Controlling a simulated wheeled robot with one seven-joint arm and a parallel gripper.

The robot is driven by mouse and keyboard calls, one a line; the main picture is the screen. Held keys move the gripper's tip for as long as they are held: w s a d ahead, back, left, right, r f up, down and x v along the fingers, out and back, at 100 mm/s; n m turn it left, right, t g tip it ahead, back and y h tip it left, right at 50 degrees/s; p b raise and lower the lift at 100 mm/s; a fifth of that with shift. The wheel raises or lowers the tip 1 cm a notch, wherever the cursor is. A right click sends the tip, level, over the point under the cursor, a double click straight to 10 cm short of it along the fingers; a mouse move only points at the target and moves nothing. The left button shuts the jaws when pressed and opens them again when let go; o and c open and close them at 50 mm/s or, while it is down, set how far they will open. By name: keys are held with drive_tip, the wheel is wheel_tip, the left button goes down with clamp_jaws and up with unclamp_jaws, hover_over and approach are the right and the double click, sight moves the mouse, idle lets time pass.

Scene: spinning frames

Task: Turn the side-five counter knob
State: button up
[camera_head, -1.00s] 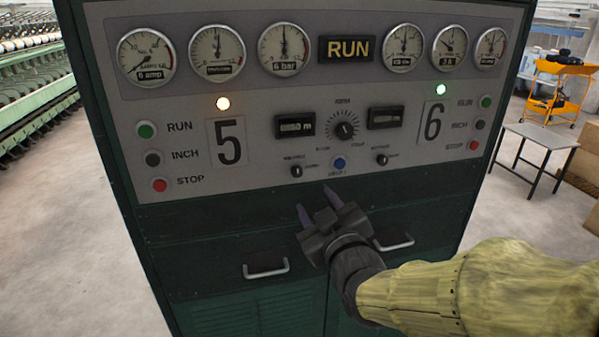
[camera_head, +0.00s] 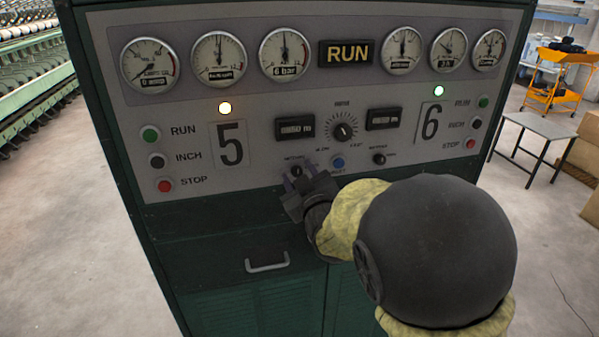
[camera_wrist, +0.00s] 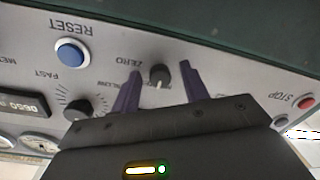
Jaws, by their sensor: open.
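The side-five counter knob is a small black round knob (camera_head: 297,171) with a light pointer mark, low on the grey panel beneath the left counter display (camera_head: 295,128). In the upside-down wrist view the knob (camera_wrist: 159,75) shows between the two purple fingers, beside the word ZERO. My gripper (camera_head: 296,183) is open at the panel's lower edge, with a finger on either side of the knob. Clear gaps show between knob and fingers in the wrist view (camera_wrist: 160,69). I cannot tell how far the fingertips are from the panel face.
A blue reset button (camera_head: 338,162) and a similar side-six knob (camera_head: 378,158) sit to the right. A larger dial (camera_head: 344,131) is above. Run, inch and red stop (camera_head: 165,185) buttons are at left. A drawer handle (camera_head: 267,262) sticks out below.

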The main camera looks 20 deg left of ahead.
clamp_jaws()
drive_tip(key=shift+f+m+b, duration=0.1)
drive_tip(key=shift+m+b, duration=0.3)
drive_tip(key=shift+b, duration=0.4)
drive_tip(key=c, duration=1)
unclamp_jaws()
drive_tip(key=m+b, duration=0.1)
drive_tip(key=b, duration=0.1)
drive_tip(key=m+b, duration=0.1)
drive_tip(key=b, duration=0.1)
drive_tip(key=shift+f+m, duration=0.2)
drive_tip(key=shift+m, duration=0.1)
drive_tip(key=c, duration=1)
unclamp_jaws()
drive_tip(key=m+b, duration=1.1)
drive_tip(key=b, duration=0.3)
drive_tip(key=shift+t, duration=0.4)
drive_tip(key=c, duration=1)
unclamp_jaws()
drive_tip(key=shift+r+m+b, duration=0.15)
drive_tip(key=shift+m+b, duration=0.7)
drive_tip(key=shift+m, duration=0.2)
drive_tip(key=shift+r+m+b, duration=0.15)
drive_tip(key=shift+m+b, duration=0.7)
drive_tip(key=shift+m, duration=0.2)
drive_tip(key=c, duration=1)
unclamp_jaws()
